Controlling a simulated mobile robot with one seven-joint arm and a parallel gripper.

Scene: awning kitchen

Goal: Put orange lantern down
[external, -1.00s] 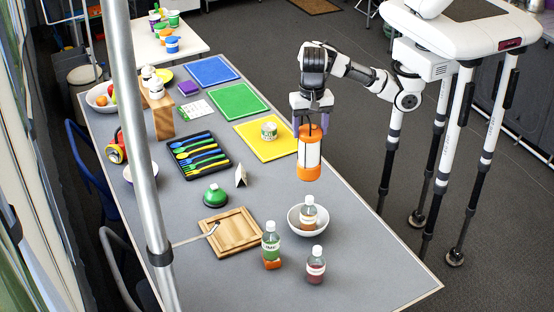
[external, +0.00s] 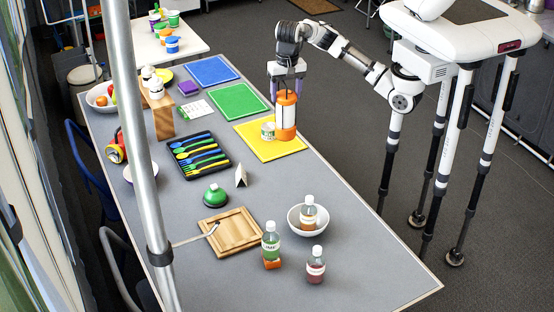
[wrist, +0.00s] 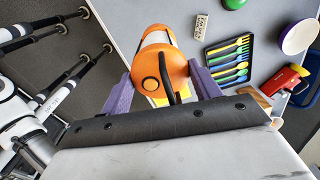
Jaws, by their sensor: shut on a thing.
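The orange lantern (external: 286,117), with a white middle and orange top and base, is upright at the right part of the yellow mat (external: 262,153). Its base appears at or just above the mat; I cannot tell if it touches. My gripper (external: 286,90) is above it, shut on the lantern's top or handle. In the wrist view the lantern's orange top (wrist: 160,72) and dark handle lie between my purple fingers (wrist: 162,88). A small white-and-green tub (external: 268,131) stands just left of the lantern; whether they touch is unclear.
A green mat (external: 238,101) and a blue mat (external: 212,71) lie behind the yellow one. A black cutlery tray (external: 199,156) is to the left. A white bowl (external: 294,222) and bottles (external: 315,265) stand nearer. The table's right side between mat and bowl is clear.

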